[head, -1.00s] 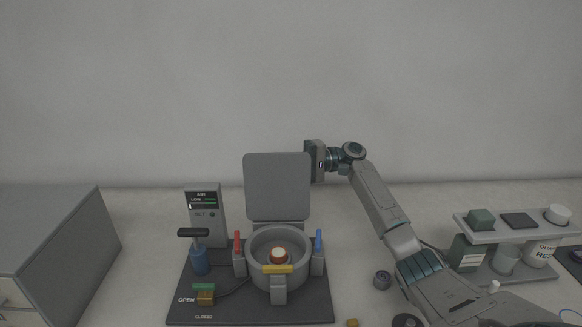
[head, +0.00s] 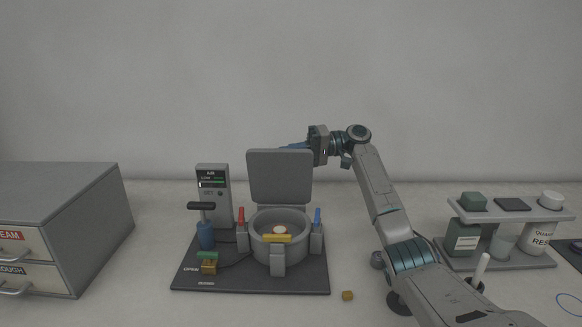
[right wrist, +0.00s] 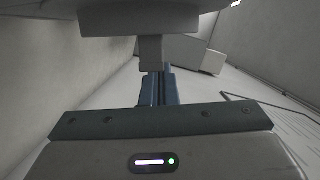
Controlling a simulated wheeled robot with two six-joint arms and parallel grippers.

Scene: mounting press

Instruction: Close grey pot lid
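The grey pot (head: 300,246) stands on a dark base plate. Its flat grey lid (head: 280,178) stands upright at the back, so the pot is open. A pale round piece with an orange rim (head: 279,230) shows inside. My left gripper is not in view.
The pot carries a red lever (head: 241,218), a blue lever (head: 317,218) and a yellow bar (head: 277,238). An air unit (head: 214,192) and a blue pump (head: 205,234) stand left. A drawer cabinet (head: 70,205) is far left, a shelf (head: 510,213) right.

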